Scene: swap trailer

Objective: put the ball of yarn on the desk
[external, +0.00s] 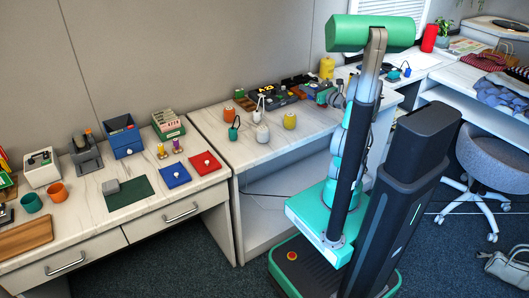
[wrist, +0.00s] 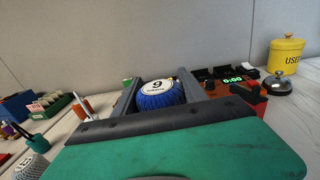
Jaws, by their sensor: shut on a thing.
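In the wrist view my gripper (wrist: 157,86) is shut on a blue ball of yarn (wrist: 156,101). The ball has a white round label with an upside-down-looking digit and small lettering. One dark finger stands on each side of it. In the external view the end of my arm is over the back of the middle white worktop (external: 222,148), near the yellow canister, and the ball cannot be made out there. A white desk with drawers (external: 95,246) stands to the left, and another white desk (external: 435,75) with a grey chair is at right. I cannot tell which is the desk meant.
The yellow canister (wrist: 286,56), a silver bell (wrist: 278,83) and a green-lit timer (wrist: 232,79) are right of the ball. The middle worktop's front is clear.

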